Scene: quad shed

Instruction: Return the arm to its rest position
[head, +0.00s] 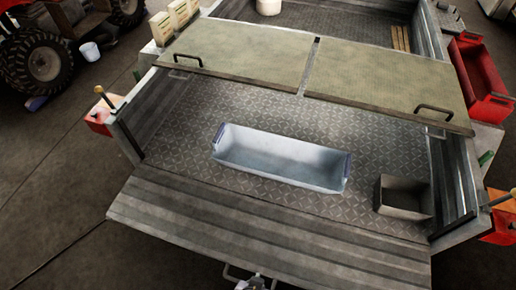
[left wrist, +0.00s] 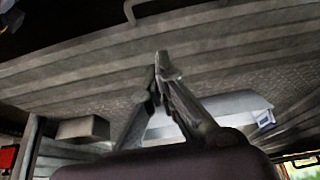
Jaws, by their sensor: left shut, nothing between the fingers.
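My left gripper (left wrist: 157,78) is in the left wrist view with its two fingers together at the tips and nothing held. The tailgate (left wrist: 220,40) of the trailer fills the area beyond the fingers. The pale blue tub (left wrist: 245,102) and the grey box (left wrist: 84,130) show behind and beside the fingers, apart from them. In the head view a small dark and pale part at the bottom edge, by the tailgate handle, may be the gripper, but I cannot tell. My right gripper is in neither view.
In the head view the tub (head: 280,158) and the open box (head: 404,196) stand on the trailer bed (head: 190,135). The folded-down tailgate (head: 230,230) is bare. Two lids (head: 235,58) (head: 385,85) with handles cover the middle. A red crate (head: 482,85) is at the right.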

